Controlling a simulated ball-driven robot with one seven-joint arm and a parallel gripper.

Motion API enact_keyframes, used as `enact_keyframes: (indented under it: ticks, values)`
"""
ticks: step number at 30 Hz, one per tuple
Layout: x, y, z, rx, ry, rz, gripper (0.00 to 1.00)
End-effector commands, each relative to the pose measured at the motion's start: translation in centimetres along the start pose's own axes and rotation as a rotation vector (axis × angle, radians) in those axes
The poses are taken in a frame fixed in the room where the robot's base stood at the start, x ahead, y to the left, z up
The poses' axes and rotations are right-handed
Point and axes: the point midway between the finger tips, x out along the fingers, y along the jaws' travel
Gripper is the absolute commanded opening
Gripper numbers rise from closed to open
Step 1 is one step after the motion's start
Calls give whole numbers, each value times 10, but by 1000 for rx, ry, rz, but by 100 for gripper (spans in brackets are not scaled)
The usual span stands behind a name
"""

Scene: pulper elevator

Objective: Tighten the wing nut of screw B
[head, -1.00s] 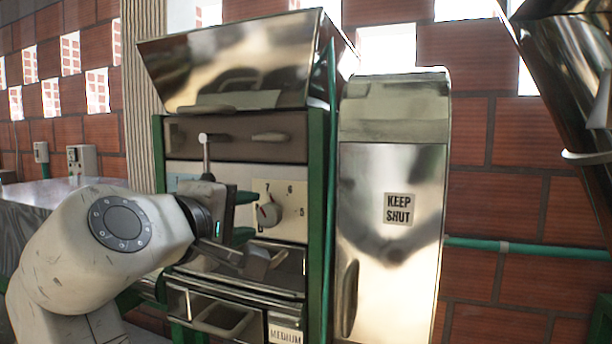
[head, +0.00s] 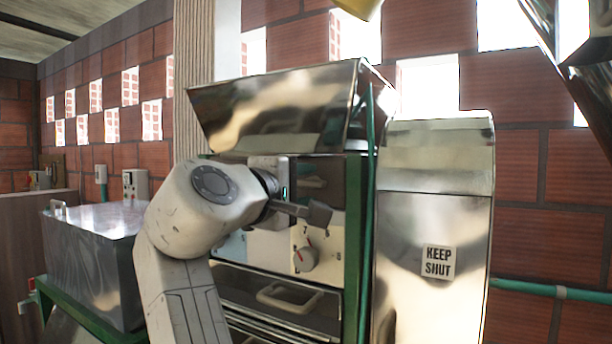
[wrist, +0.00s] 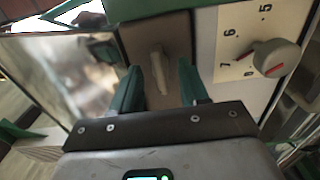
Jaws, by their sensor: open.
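A pale wing nut (wrist: 158,72) sits on the brown panel (wrist: 142,38) of the machine. In the wrist view it appears between the two green fingers of my gripper (wrist: 160,76), with a gap on each side. The fingers are open and hold nothing. I cannot tell whether their tips reach as far as the nut. In the head view my gripper (head: 298,184) is in front of the panel's right half, and a wing nut (head: 312,182) shows just beside it. The panel's left part is hidden behind my arm. No screw label is readable.
A dial knob (wrist: 276,57) on a numbered plate is just below the panel; it also shows in the head view (head: 306,259). A shiny hopper (head: 280,105) overhangs above. A metal housing marked "KEEP SHUT" (head: 437,262) stands at right. A drawer handle (head: 290,298) is lower down.

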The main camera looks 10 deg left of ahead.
Motion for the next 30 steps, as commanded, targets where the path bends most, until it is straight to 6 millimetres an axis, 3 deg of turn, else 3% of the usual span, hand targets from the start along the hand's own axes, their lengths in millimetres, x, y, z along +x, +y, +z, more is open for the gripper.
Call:
enact_keyframes:
  ticks: [4, 13, 27, 30]
  values:
    - [10, 0, 0, -1, 0, -1, 44]
    - [12, 0, 0, 0, 1, 0, 44]
    - [12, -1, 0, 0, 0, -1, 0]
    - [12, -1, 0, 0, 0, -2, 0]
